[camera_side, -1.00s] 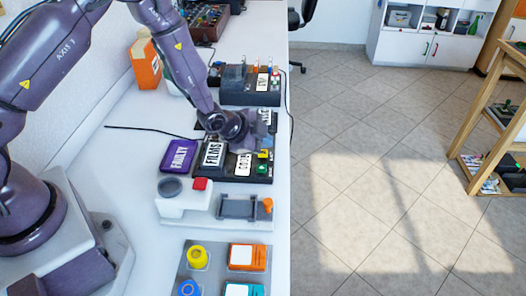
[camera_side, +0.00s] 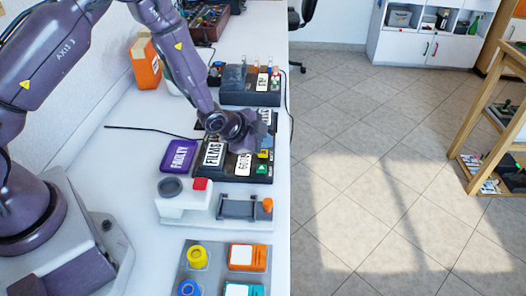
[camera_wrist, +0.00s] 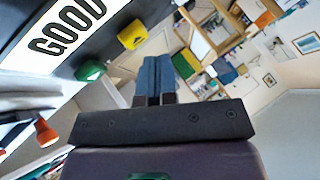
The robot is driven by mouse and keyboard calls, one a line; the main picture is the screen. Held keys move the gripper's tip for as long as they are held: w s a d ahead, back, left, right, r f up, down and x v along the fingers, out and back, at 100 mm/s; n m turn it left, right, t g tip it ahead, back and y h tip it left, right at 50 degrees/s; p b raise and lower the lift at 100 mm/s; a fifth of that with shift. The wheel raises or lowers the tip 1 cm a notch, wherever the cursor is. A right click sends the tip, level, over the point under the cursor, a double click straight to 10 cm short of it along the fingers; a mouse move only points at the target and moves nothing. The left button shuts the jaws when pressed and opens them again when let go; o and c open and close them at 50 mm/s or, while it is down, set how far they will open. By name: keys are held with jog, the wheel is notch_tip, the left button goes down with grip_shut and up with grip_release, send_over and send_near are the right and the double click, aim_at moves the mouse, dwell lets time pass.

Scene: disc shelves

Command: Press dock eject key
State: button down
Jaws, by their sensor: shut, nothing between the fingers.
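The dock is a black unit (camera_side: 229,172) on the white bench, with FILMS and GOOD labels on top. A green key (camera_side: 262,169) with a pale mark and a yellow key (camera_side: 265,154) sit at its right side. The wrist view shows the green key (camera_wrist: 90,70) and yellow key (camera_wrist: 132,36) beside the GOOD label (camera_wrist: 67,28). My gripper (camera_wrist: 158,62) is shut and empty, apart from both keys.
A purple FAULTY box (camera_side: 179,156) lies left of the dock. Another black unit (camera_side: 236,97) stands behind. The bench edge is close on the right.

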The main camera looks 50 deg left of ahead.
aim_at(263, 154)
jog(key=shift+f, duration=0.1)
jog(key=shift+f, duration=0.3)
jog(key=shift+f, duration=0.45)
dwell(0.6)
dwell(0.4)
jog(key=shift+r, duration=0.85)
jog(key=shift+r, duration=2.55)
